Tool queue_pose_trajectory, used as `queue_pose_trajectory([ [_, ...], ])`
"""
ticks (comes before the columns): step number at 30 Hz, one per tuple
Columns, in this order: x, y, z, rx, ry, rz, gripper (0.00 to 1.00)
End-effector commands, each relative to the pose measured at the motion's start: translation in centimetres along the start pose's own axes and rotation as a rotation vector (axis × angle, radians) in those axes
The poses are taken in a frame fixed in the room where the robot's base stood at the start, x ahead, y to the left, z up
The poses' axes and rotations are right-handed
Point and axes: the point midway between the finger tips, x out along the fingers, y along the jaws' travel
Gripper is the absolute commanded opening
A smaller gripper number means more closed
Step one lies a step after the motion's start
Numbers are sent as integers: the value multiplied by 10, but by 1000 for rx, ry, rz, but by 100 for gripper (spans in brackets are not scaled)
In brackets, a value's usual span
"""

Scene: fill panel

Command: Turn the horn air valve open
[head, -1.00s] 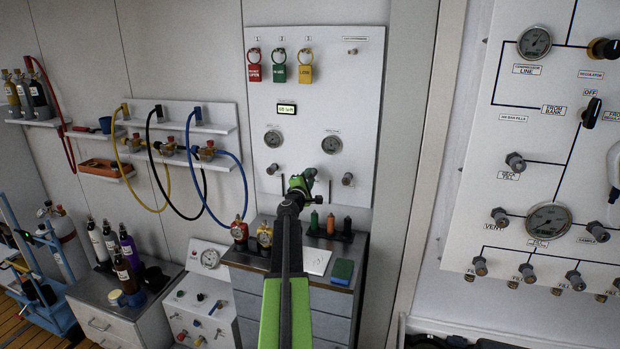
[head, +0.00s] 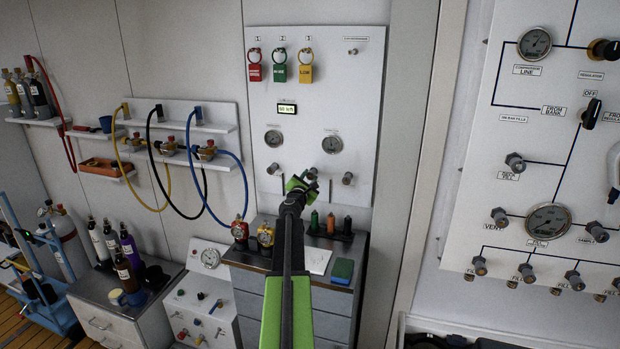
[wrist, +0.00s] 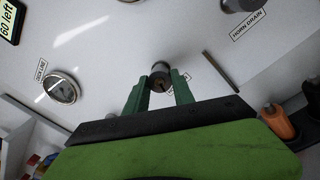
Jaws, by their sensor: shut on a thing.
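My gripper (wrist: 160,88) has its two green fingers closed on a small grey round valve knob (wrist: 160,68) on the white panel. The knob's face, with a dark brownish centre, shows between the fingertips. A label beside it is mostly covered by a finger, so I cannot read its name. In the head view my gripper (head: 303,183) is at the lower middle of the panel (head: 355,100) and hides this knob. One knob (head: 272,169) is to its left and another (head: 347,178) to its right.
In the wrist view a knob (wrist: 238,4) labelled HORN DRAIN is at upper right, and a gauge (wrist: 62,86) is at left.

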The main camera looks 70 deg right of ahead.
Motion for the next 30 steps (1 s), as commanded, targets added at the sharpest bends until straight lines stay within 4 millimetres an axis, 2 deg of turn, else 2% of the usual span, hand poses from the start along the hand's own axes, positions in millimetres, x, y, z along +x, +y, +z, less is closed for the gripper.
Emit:
queue_pose_trajectory([
  [15,0,-1,0,-16,1,-2,0],
  [16,0,-1,0,-16,1,-2,32],
  [20,0,-1,0,-16,1,-2,49],
  [30,-3,-1,0,-17,0,-1,51],
])
